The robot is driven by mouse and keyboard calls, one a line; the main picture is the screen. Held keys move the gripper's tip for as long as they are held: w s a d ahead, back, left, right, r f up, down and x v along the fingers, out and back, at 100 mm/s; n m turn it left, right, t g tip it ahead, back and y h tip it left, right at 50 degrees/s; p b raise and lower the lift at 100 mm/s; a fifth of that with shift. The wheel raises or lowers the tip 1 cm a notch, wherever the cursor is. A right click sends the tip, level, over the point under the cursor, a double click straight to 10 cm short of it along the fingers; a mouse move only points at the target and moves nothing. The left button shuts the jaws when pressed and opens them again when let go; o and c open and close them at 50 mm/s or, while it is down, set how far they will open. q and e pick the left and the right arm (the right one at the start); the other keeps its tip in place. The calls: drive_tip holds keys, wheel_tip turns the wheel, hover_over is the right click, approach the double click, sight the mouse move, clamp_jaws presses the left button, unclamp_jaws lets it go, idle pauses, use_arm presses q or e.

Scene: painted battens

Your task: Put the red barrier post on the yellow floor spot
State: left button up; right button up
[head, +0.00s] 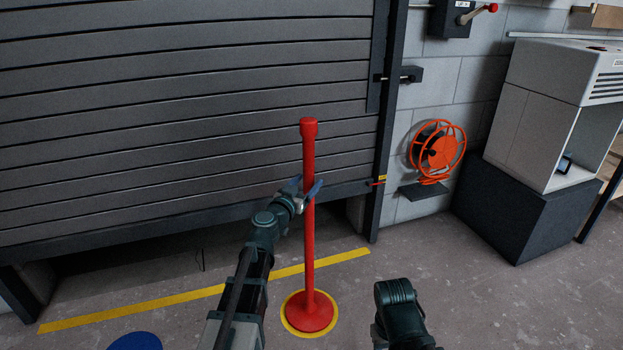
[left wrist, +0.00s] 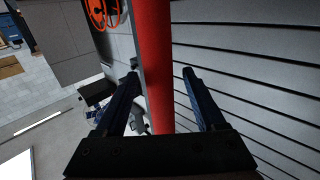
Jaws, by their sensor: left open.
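The red barrier post (head: 309,240) stands upright in the head view, its round base (head: 309,314) on the yellow floor spot (head: 288,322). The spot shows as a yellow rim around the base. My left gripper (head: 308,192) is open at the upper part of the post, with one finger on each side of it. In the left wrist view the red post (left wrist: 155,60) runs between the two open fingers (left wrist: 160,80). My right arm shows at the lower right, but its gripper fingers are not visible.
A grey roller shutter (head: 180,120) stands behind the post. A yellow floor line (head: 190,295) runs in front of it. A blue floor spot (head: 135,342) lies at the lower left. An orange hose reel (head: 437,150) and a dark cabinet (head: 510,210) are at the right.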

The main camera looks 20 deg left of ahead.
use_arm(q)
drive_tip(key=s+a, duration=0.1)
drive_tip(key=s, duration=0.6)
drive_tip(key=shift+s+a, duration=0.25)
drive_tip(key=shift+s, duration=0.05)
drive_tip(key=s+d+f+m+g+h, duration=0.1)
drive_tip(key=s+d+f+m+g, duration=0.1)
drive_tip(key=s+d+f+g, duration=0.45)
drive_tip(key=s+d+f+m+g+h, duration=0.1)
drive_tip(key=s+d+f+h, duration=0.15)
drive_tip(key=d, duration=0.65)
drive_tip(key=s+d+f+m+g+h, duration=0.1)
drive_tip(key=s+d+f+m+g, duration=0.15)
drive_tip(key=d+f+g, duration=0.35)
drive_tip(key=s+a+f+n+g+y, duration=0.1)
drive_tip(key=s+f+n+g+y, duration=0.1)
drive_tip(key=s, duration=0.5)
drive_tip(key=s+a+f+n+g+y, duration=0.2)
drive_tip(key=s+f+y, duration=0.2)
drive_tip(key=s+y, duration=0.3)
drive_tip(key=shift+s+a+f, duration=0.25)
drive_tip(key=shift+s+f, duration=0.15)
drive_tip(key=shift+s, duration=0.3)
